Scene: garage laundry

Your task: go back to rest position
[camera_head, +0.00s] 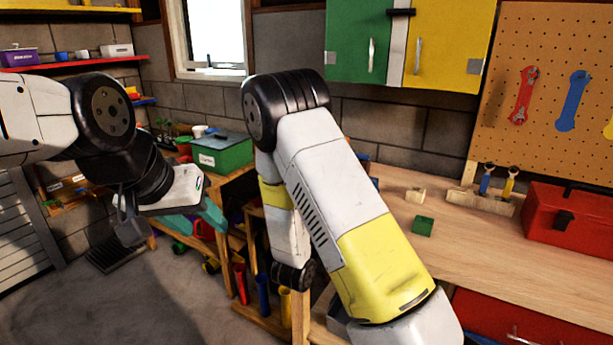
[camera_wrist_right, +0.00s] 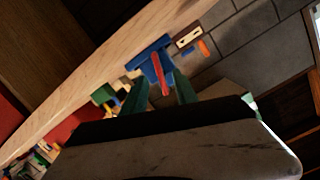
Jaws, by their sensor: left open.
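My left gripper (camera_head: 198,222) is at the left of the head view, with teal fingers spread and nothing visible between them. It hangs over the floor, in front of the shelving below the bench. My right arm crosses the middle of the head view with its elbow raised and forearm pointing down; its gripper is not visible there. In the right wrist view, the green fingers of my right gripper (camera_wrist_right: 161,92) stand apart. A blue thing with a red bar (camera_wrist_right: 150,58) shows in line with the gap, seemingly beyond the fingertips.
The wooden workbench (camera_head: 490,255) runs along the right, with a green block (camera_head: 423,226), a tool rack (camera_head: 482,200) and a red toolbox (camera_head: 572,222). A green box (camera_head: 222,152) stands on the bench further left. Grey floor (camera_head: 170,300) is open at lower left.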

